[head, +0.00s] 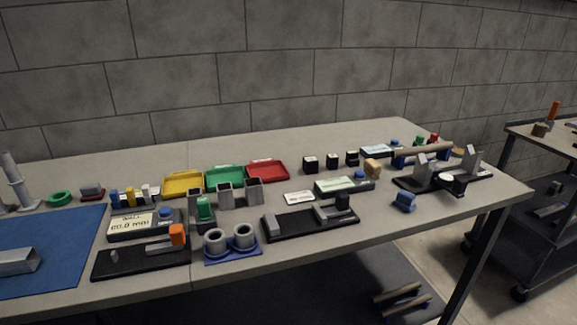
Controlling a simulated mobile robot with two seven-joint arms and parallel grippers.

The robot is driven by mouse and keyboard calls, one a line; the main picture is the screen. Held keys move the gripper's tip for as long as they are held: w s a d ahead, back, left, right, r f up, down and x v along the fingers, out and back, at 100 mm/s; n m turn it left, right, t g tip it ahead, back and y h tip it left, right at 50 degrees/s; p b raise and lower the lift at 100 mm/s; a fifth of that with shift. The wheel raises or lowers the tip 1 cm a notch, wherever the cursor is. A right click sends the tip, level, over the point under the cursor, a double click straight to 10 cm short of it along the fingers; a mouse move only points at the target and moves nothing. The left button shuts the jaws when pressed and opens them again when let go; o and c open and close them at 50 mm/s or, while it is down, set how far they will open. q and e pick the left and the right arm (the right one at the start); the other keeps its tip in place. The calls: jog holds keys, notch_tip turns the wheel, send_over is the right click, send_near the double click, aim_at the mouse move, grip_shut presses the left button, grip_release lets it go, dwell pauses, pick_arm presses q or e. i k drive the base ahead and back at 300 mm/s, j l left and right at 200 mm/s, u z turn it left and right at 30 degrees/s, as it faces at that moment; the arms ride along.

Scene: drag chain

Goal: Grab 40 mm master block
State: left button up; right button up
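Three small black blocks with pale marks on top stand in a row toward the back of the table: a left one (310,163), a middle one (332,161) and a right one (352,159). Their marks are too small to read. Three grey metal blocks (224,196) stand upright nearer the middle. I cannot tell which block, if any of these, is the 40 mm master block. Neither of my grippers is in view.
Yellow (183,184), green (224,178) and red (267,171) trays stand behind the grey blocks. A display unit (131,224), a black fixture (311,222) and a blue ring holder (232,254) lie in front. A blue mat (62,240) covers the left. The table's back strip is clear.

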aim_at(310, 163)
jog(key=j+z, duration=0.1)
jog(key=z, duration=0.6)
jog(key=j+z, duration=0.1)
jog(key=z, duration=0.3)
jog(key=i+j+z, duration=0.1)
jog(key=z, duration=0.75)
jog(key=j+z, duration=0.15)
jog(key=z, duration=0.75)
jog(key=j+u, duration=0.1)
jog(key=u, duration=0.35)
jog(key=j+u, duration=0.15)
jog(key=u, duration=0.3)
